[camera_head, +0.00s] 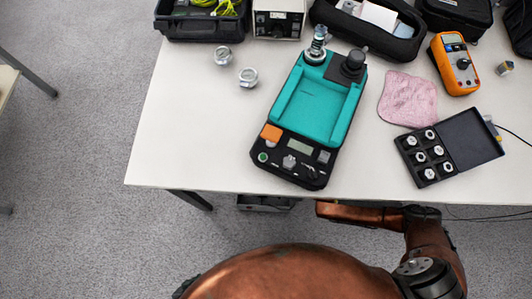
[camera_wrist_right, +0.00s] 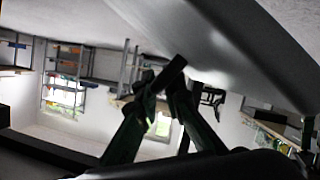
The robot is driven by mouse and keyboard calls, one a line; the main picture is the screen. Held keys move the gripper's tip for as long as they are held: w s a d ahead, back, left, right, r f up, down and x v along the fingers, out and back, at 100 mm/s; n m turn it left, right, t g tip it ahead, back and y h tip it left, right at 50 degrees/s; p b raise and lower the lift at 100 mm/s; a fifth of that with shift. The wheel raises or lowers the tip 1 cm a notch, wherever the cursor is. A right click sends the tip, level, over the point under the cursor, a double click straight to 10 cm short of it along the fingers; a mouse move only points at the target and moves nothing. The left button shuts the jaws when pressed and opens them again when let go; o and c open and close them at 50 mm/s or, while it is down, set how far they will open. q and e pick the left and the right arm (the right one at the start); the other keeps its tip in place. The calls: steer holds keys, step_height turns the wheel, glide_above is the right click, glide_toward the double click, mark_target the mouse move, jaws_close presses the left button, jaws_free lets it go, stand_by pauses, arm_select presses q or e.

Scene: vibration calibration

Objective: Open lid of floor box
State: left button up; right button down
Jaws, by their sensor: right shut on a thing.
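The floor box (camera_head: 265,203) shows only as a dark strip below the table's front edge in the head view; the rest is hidden under the table. My right arm reaches in under that edge, so its gripper is hidden there. In the right wrist view my right gripper (camera_wrist_right: 164,88) has its fingers shut on a short dark bar (camera_wrist_right: 160,78), which looks like the lid's handle. A large grey panel (camera_wrist_right: 235,45) slants close beside it, perhaps the box lid; I cannot tell how far it is open. My left gripper is not in view.
The white table (camera_head: 180,140) stands over the box. On it are a teal calibration device (camera_head: 318,105), a black case of sensors (camera_head: 468,140), a pink cloth (camera_head: 408,98) and an orange multimeter (camera_head: 455,65). A table leg (camera_head: 188,200) stands left of the box.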

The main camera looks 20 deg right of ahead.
steer(key=shift+w+d+r+m, duration=0.2)
steer(key=shift+w+r+m, duration=0.1)
steer(key=shift+w+r, duration=0.25)
steer(key=c, duration=2.3)
jaws_free()
steer(key=v, duration=1.2)
